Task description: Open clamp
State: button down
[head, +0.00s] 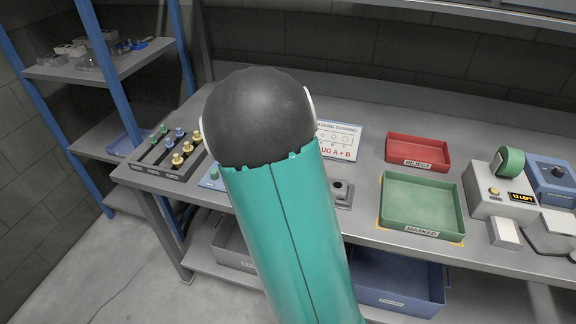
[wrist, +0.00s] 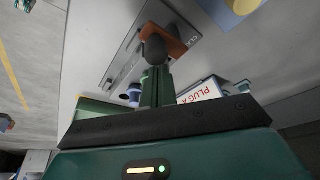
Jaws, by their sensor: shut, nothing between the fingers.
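In the wrist view my gripper (wrist: 155,78) is shut with nothing between its fingers. Its dark green fingers point at a grey plate (wrist: 127,58) on the bench, with partly readable lettering. On the plate, an orange-brown part (wrist: 180,42) and a dark rounded knob (wrist: 153,47) look like the clamp. The knob overlaps the fingertips in the picture; I cannot tell whether they touch. In the head view my teal arm hides the gripper and most of this spot. A small grey block with a dark hole (head: 342,190) shows just right of the arm.
A rack of coloured plugs (head: 165,152) stands at the bench's left. A drawing card (head: 340,140) stands behind the arm, with a red reject tray (head: 418,152), a green masked tray (head: 421,205) and a counter device (head: 494,190) to the right. Blue shelving (head: 95,70) is at left.

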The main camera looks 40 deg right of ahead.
jog(key=d, duration=0.2)
jog(key=shift+s+d, duration=0.3)
jog(key=shift+d, duration=0.1)
jog(key=v, duration=1)
jog(key=shift+d, duration=0.3)
jog(key=shift+w+r, duration=0.1)
jog(key=shift+w, duration=0.05)
jog(key=s+a+r+n+t+y, duration=0.2)
jog(key=s+a+r+n+t, duration=0.1)
jog(key=s+a+n, duration=0.6)
jog(key=s+a+r+n+t+y, duration=0.2)
jog(key=s+a+n, duration=0.7)
jog(key=a, duration=0.8)
jog(key=shift+s+r+n+t, duration=0.35)
jog(key=shift+r+n+t, duration=0.1)
jog(key=shift+n+t, duration=0.05)
